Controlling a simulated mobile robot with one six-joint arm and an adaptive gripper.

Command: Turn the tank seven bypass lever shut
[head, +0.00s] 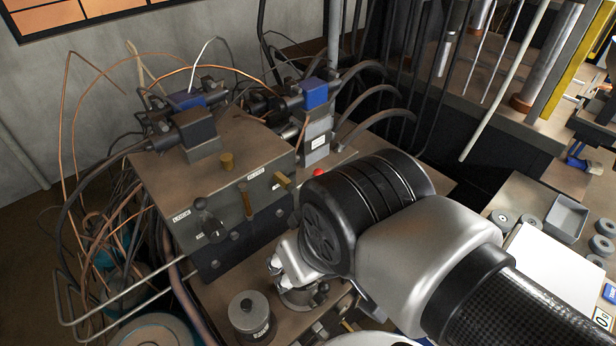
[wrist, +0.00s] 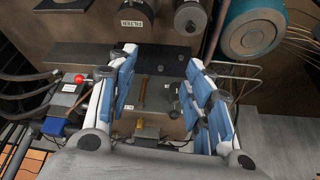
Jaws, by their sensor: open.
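Two levers stand on the front of the grey-brown valve block (head: 215,170): a dark lever with a black knob (head: 207,204) by a small white label, and a slim dark lever (head: 246,203) right of it. A brass-coloured handle (head: 283,182) sits farther right. I cannot read any label as tank seven bypass. In the wrist view my gripper (wrist: 162,65) is open, its blue-padded fingers spread apart. A brownish lever (wrist: 143,95) and a dark knobbed lever (wrist: 174,106) show between the fingers, untouched as far as I can tell. In the head view my wrist mostly hides the gripper.
A grey cylinder (head: 250,316) stands in front. In the wrist view a filter-labelled housing (wrist: 132,12) lies beyond the fingertips. A bench (head: 530,205) is at right.

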